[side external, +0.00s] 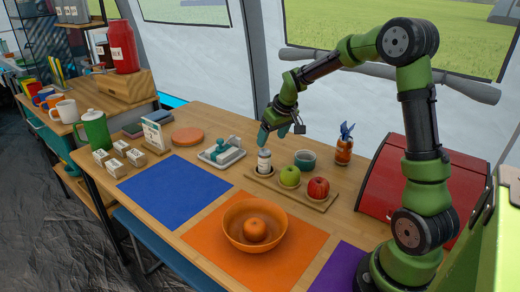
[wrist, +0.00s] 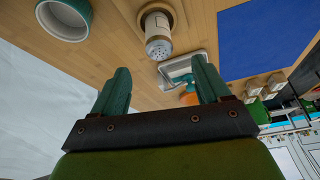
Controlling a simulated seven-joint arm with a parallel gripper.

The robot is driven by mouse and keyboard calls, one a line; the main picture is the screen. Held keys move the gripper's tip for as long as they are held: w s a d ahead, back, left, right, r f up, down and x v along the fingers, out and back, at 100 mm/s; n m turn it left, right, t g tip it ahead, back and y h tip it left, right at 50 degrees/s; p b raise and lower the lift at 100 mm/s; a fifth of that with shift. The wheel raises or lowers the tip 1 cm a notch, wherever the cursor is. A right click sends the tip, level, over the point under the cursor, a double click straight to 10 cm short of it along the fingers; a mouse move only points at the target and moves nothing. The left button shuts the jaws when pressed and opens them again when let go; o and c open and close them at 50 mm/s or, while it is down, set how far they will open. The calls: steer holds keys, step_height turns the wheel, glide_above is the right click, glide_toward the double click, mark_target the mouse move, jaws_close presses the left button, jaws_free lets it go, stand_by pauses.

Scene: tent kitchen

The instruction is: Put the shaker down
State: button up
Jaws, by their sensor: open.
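The shaker (side external: 264,160), white with a grey perforated cap, stands upright on the left end of a small wooden tray (side external: 325,205). In the wrist view the shaker (wrist: 158,32) shows beyond the fingertips, between their lines, with a clear gap. My gripper (side external: 265,137) is just above and beside the shaker in the side view. Its two teal fingers are spread with nothing between them in the wrist view (wrist: 162,85).
A green apple (side external: 289,176) and a red apple (side external: 318,188) share the tray. An orange bowl (side external: 240,240) holding fruit is in front. The blue mat (side external: 175,190) is bare.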

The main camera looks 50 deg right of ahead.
steer(key=s+a+r+t, duration=0.1)
steer(key=s+a+r, duration=0.6)
steer(key=a+r, duration=0.3)
steer(key=s+a+m+t+y, duration=0.1)
steer(key=s+a+y, duration=0.2)
steer(key=s+a, duration=0.7)
steer(key=s, duration=0.4)
steer(key=shift+s+a+r+t, duration=0.2)
steer(key=shift+a+r+t, duration=0.05)
steer(key=shift+a+t, duration=0.15)
